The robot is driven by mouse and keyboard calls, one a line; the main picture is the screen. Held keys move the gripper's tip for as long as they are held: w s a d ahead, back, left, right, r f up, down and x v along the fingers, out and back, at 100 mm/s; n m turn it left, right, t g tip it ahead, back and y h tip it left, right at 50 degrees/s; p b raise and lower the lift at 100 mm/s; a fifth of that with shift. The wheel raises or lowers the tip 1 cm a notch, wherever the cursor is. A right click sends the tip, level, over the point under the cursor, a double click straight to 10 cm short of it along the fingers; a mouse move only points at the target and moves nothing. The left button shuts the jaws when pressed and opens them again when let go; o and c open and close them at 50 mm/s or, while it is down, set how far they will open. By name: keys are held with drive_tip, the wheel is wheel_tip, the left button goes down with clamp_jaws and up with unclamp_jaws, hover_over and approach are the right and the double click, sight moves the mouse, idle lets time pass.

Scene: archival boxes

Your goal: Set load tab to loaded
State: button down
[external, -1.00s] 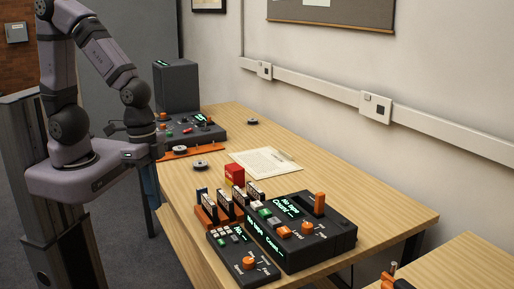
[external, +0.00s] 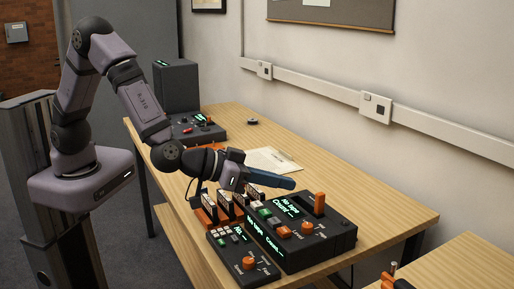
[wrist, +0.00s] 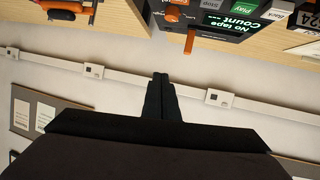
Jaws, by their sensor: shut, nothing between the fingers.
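A dark tape machine (external: 290,245) stands near the front of the wooden table, its green screen (external: 289,207) reading "No tape Count". An upright orange tab (external: 319,203) stands at its back right; its label is not readable, so I cannot tell for sure that it is the load tab. In the wrist view, upside down, an orange tab (wrist: 189,41) shows beside the screen (wrist: 232,22). My gripper (external: 291,183) is shut and empty, above the table behind the machine, apart from the tab. It also shows in the wrist view (wrist: 160,80).
A smaller keypad unit (external: 240,258) with an orange knob stands left of the machine. Several cassettes sit in an orange rack (external: 205,217), partly hidden by my arm. A paper sheet (external: 275,160) lies behind. Another dark console (external: 195,128) stands at the far end.

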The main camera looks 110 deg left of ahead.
drive_tip(key=shift+s+a+r+n+g+y, duration=0.1)
drive_tip(key=shift+s+a+n+g+y, duration=0.25)
drive_tip(key=shift+a+y, duration=0.5)
drive_tip(key=shift+s+a+r+n+g+y, duration=0.15)
drive_tip(key=shift+s+a+n+y, duration=0.2)
drive_tip(key=shift+a+n+y, duration=0.45)
drive_tip(key=shift+d+m, duration=0.1)
drive_tip(key=shift+m, duration=0.15)
drive_tip(key=shift+w+a+f+p, duration=1.65)
drive_tip(key=shift+w+a+f, duration=1.65)
drive_tip(key=shift+w+a, duration=0.15)
